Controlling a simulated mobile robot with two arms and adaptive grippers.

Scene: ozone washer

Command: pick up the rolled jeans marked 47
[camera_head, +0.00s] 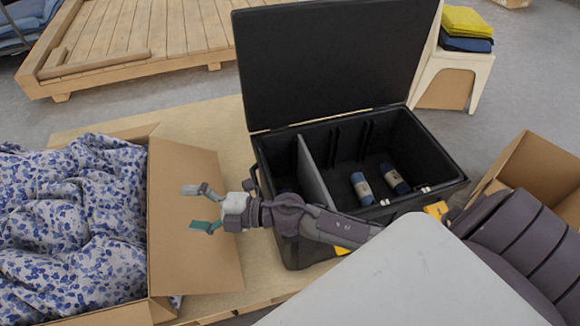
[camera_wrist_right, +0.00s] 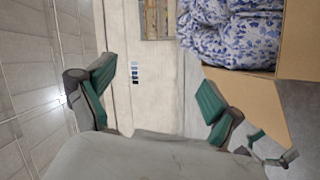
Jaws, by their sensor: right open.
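Two dark blue rolls with pale bands, the left one (camera_head: 362,188) and the right one (camera_head: 395,180), lie in the larger compartment of the open black case (camera_head: 437,190). No number is readable on either, so I cannot tell which is marked 47. A second gripper, my left (camera_wrist_right: 274,146), shows small and with fingers apart at lower right in that view.
A cardboard box (camera_head: 195,225) full of blue floral cloth stands at left. The case's raised lid (camera_head: 330,65) stands behind it, and a grey divider (camera_head: 312,172) splits its inside. Another cardboard box (camera_head: 535,165) is at right. A stool (camera_head: 455,65) holds folded cloths.

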